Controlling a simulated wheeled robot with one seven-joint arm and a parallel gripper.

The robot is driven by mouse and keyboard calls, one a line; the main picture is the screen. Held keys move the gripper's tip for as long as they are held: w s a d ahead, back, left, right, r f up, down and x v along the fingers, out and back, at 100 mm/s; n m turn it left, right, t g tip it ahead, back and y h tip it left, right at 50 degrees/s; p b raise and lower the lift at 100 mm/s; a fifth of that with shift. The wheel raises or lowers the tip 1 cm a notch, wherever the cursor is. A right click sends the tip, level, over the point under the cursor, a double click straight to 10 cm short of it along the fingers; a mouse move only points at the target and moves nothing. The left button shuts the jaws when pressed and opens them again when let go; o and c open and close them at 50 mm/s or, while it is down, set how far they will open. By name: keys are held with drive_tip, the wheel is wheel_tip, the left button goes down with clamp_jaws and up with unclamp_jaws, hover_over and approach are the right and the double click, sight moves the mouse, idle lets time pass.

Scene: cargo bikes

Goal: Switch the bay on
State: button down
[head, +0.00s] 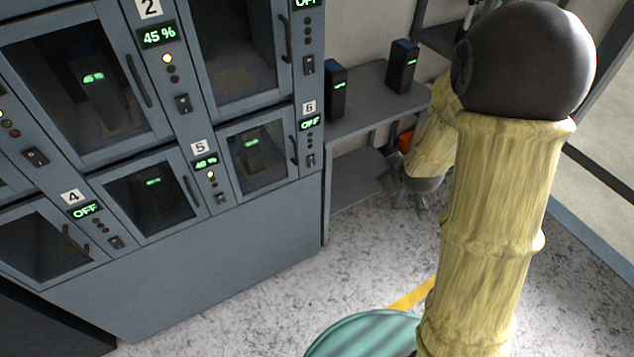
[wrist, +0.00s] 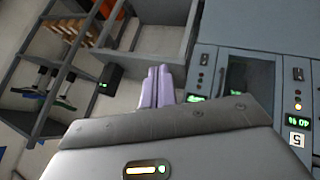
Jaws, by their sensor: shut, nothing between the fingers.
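The grey charging cabinet (head: 220,240) stands at the left in the head view. Bay 6 (head: 262,155), at its lower right, holds a dark battery with a green light behind a closed door. Its display (head: 311,123) reads OFF, and its small switch (head: 310,160) is below unlit lamps. Bays 3 and 4 (head: 45,245) also read OFF, with no battery visible inside. My gripper (wrist: 156,85) shows lavender fingers pressed together in the wrist view, empty and apart from the cabinet. Bay 6's switch (wrist: 202,83) appears right of the fingers there.
Bay 5 (head: 150,200) reads 40% and bay 2 (head: 85,85) reads 45%, each with a lit lamp. A grey shelf (head: 375,110) beside the cabinet carries two dark batteries (head: 403,66). A green round object (head: 365,335) is on the floor. Floor before the cabinet is open.

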sight(312, 165)
drive_tip(key=w+a+f+n+t+y+b, duration=0.2)
drive_tip(key=w+a+f+n+y+b, duration=0.1)
drive_tip(key=f, duration=0.4)
drive_tip(key=w+a+f+n+t+y+b, duration=0.1)
drive_tip(key=w+a+f+n+y+b, duration=0.2)
drive_tip(key=a+f+n+b, duration=0.2)
drive_tip(key=w+a+f+n+t+y+b, duration=0.2)
drive_tip(key=w+a+f+n+y+b, duration=0.1)
drive_tip(key=f+n+b, duration=0.3)
wheel_tip(312, 165, down, 4)
drive_tip(key=a+n, duration=0.1)
drive_tip(key=n, duration=0.1)
drive_tip(key=shift+f+n+t+b, duration=0.25)
drive_tip(key=shift+n+t+b, duration=0.05)
drive_tip(key=shift+n, duration=0.1)
drive_tip(key=shift+w, duration=0.15)
drive_tip(key=x, duration=1.4)
drive_tip(key=shift+a+f, duration=0.1)
